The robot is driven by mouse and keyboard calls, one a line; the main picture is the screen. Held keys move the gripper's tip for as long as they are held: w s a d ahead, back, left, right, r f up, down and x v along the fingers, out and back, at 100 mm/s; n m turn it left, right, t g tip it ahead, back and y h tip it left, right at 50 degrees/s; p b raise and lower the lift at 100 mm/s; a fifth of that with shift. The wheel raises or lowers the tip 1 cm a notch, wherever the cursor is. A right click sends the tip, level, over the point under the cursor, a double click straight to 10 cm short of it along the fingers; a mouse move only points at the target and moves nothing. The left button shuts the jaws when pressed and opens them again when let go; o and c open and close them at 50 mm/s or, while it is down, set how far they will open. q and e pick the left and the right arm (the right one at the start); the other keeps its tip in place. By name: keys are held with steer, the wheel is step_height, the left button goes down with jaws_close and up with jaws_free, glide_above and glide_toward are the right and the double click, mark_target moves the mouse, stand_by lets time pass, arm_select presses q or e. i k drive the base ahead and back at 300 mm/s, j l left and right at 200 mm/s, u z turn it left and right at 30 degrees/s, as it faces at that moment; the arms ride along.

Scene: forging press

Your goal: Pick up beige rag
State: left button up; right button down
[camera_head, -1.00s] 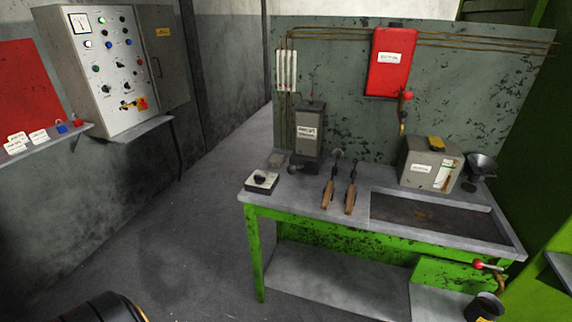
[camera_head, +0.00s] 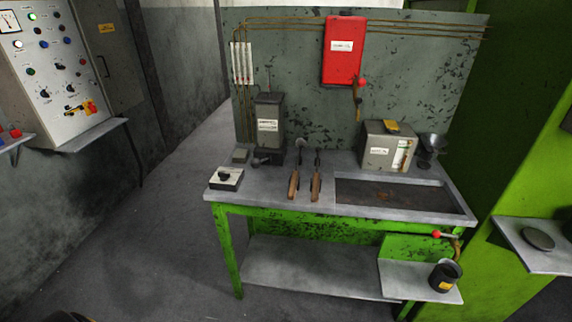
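I cannot make out a beige rag in the head view. A small yellow item (camera_head: 391,126) lies on top of a grey box (camera_head: 381,152) at the back right of the green workbench (camera_head: 300,196); it is too small to tell what it is. Neither of my grippers is in view. Only a small dark, rounded piece shows at the bottom left edge, and I cannot tell what it belongs to.
The bench holds two brown-handled tools (camera_head: 316,187), a dark recessed tray (camera_head: 395,195), a switch box (camera_head: 226,178) and a dark grey unit (camera_head: 269,125). A black pot (camera_head: 444,277) stands on the low shelf. A control cabinet (camera_head: 50,75) is left. Floor (camera_head: 165,235) left of the bench is clear.

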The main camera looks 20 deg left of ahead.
mark_target(241, 156)
steer(key=i+j+z, duration=0.1)
steer(key=j, duration=0.55)
steer(key=i+j+z, duration=0.15)
steer(key=j, duration=0.5)
steer(key=i+j+z, duration=0.1)
steer(key=i+j, duration=0.15)
steer(key=j, duration=0.4)
steer(key=i+j+z, duration=0.1)
steer(key=j, duration=0.6)
steer(key=i+j+z, duration=0.1)
steer(key=j, duration=0.6)
